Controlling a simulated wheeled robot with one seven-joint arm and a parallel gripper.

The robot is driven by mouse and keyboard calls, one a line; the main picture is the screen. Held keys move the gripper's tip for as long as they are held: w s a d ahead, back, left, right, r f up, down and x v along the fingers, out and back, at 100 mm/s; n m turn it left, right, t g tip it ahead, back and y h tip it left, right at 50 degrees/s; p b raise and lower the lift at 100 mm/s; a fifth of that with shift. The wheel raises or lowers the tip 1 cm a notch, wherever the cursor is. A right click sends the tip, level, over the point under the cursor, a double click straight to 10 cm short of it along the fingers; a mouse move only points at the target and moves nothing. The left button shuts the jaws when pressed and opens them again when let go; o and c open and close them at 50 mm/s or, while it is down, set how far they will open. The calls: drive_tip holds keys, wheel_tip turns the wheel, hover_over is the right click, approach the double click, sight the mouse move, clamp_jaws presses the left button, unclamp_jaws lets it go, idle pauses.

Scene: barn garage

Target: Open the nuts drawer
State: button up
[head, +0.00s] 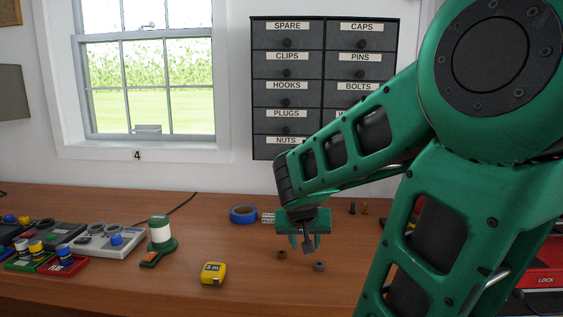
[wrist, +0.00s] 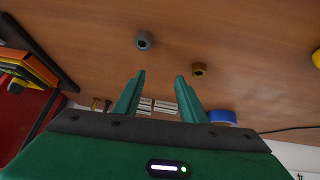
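The nuts drawer (head: 281,148) is the lowest in the left column of the dark drawer cabinet (head: 320,18) on the wall. Its label reads "NUTS", its front looks flush with the cabinet, and my arm hides its right part and knob. My gripper (head: 307,246) points down over the workbench, below and slightly right of that drawer, and does not touch it. In the wrist view my gripper (wrist: 160,76) has its two green fingers apart with nothing between them. The cabinet is not in the wrist view.
Two small nuts, a brown one (head: 282,255) and a grey one (head: 319,266), lie on the workbench (head: 180,290) near the gripper. Blue tape (head: 243,214), a yellow tape measure (head: 213,273) and a green-based device (head: 160,237) stand left. A red toolbox (head: 545,262) is at right.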

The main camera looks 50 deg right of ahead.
drive_tip(key=w+d+r+m+t+h, duration=0.1)
drive_tip(key=w+d+r+t+h, duration=0.2)
drive_tip(key=w+d+r+h, duration=0.35)
drive_tip(key=n+t+h, duration=0.1)
drive_tip(key=t, duration=0.4)
approach(287, 145)
drive_tip(key=w+d+f, duration=0.4)
